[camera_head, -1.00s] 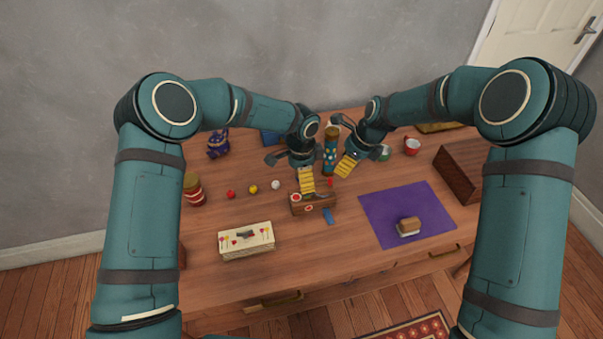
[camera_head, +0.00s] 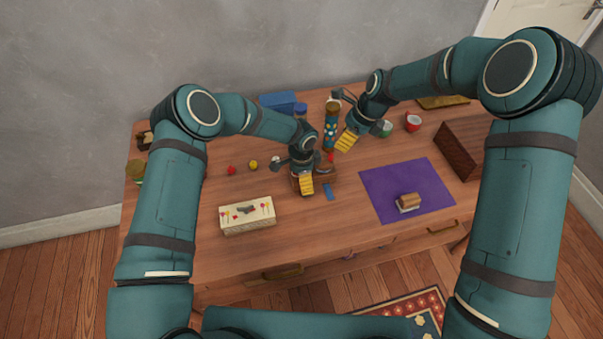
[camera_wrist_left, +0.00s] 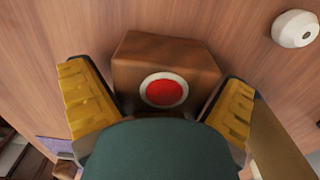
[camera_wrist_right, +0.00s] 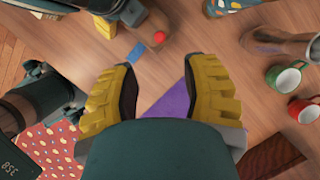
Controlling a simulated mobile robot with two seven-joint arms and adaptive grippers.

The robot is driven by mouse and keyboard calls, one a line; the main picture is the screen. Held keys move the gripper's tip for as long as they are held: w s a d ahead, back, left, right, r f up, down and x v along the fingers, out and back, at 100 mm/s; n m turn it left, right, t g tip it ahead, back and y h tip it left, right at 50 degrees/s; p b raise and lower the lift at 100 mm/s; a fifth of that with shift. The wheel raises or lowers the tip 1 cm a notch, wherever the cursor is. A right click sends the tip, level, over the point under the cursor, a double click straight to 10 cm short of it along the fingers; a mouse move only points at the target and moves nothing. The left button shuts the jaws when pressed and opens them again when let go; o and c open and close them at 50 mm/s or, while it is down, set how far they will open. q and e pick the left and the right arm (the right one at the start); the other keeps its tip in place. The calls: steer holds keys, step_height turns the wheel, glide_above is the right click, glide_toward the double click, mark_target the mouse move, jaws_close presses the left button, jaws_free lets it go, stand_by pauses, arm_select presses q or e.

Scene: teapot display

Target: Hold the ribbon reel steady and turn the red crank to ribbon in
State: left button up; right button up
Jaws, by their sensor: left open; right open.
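The ribbon reel is a brown wooden block (camera_head: 326,180) on the table; in the left wrist view (camera_wrist_left: 165,60) it shows a red disc with a pale rim. The red crank knob (camera_head: 331,157) shows at its far side, and in the right wrist view (camera_wrist_right: 158,38). A blue ribbon end (camera_head: 328,192) lies at its front right. My left gripper (camera_head: 306,186) is open over the reel's left end, one finger on each side of the block; contact is unclear. My right gripper (camera_head: 347,141) is open and empty, behind and right of the reel, above the table.
A patterned cylinder (camera_head: 330,130) stands behind the reel, close to my right gripper. A cream box (camera_head: 247,215) lies at front left, a purple mat (camera_head: 385,180) at right. Small red (camera_head: 231,170) and yellow (camera_head: 253,165) balls lie left. Cups (camera_head: 413,122) stand back right.

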arm_select(q)
steer(key=c, duration=1.2)
steer(key=shift+c, duration=0.2)
